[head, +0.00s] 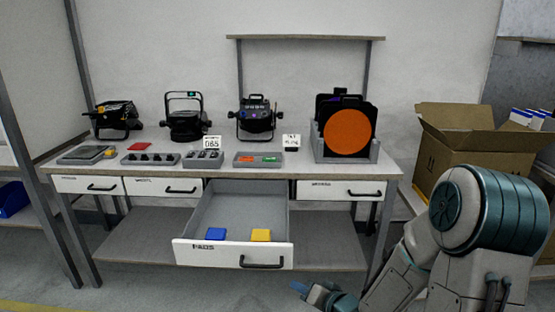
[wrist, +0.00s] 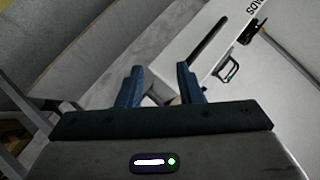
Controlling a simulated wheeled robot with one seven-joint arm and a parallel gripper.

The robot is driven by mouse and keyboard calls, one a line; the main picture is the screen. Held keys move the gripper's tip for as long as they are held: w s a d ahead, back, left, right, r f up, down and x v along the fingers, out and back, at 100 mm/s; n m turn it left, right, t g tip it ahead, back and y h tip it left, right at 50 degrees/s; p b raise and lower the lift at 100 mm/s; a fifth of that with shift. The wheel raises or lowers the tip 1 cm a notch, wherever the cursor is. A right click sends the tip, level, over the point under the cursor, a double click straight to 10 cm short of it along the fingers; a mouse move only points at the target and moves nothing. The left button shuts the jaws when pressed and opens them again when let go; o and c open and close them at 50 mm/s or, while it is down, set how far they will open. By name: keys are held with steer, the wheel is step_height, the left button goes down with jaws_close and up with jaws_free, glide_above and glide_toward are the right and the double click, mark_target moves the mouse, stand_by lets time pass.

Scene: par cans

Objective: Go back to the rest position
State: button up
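My gripper (head: 322,294) is low in front of the bench at the bottom of the head view, to the right of the open drawer's front. The wrist view shows its two blue fingers (wrist: 160,78) apart with nothing held between them. My arm reaches in from the lower right. The open drawer (head: 234,212), marked PADS, holds a blue pad (head: 216,234) and a yellow pad (head: 261,235). Its front also shows in the wrist view (wrist: 205,30), beyond the fingers and apart from them.
The bench top (head: 310,176) carries several black lamps, small grey trays and an orange disc (head: 349,137) in a grey holder. A red pad (head: 140,146) lies at the left. The other drawers are shut. An open cardboard box (head: 450,150) stands at the right, behind my arm.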

steer(key=s+d+r+n+g+h+p, duration=0.1)
steer(key=s+d+r+g+h+p, duration=0.15)
steer(key=d+r+h+p, duration=0.4)
steer(key=s+d+r+n+g+h+p, duration=0.1)
steer(key=s+d+r+h+p, duration=0.15)
steer(key=r, duration=0.75)
steer(key=s+a+r+n+g+y+p, duration=0.1)
steer(key=s+r+g+p, duration=0.3)
steer(key=s+r, duration=1)
steer(key=s+p, duration=0.1)
steer(key=p, duration=0.1)
steer(key=shift+s+p, duration=0.2)
steer(key=shift+p, duration=0.1)
steer(key=shift+a, duration=0.1)
stand_by(0.6)
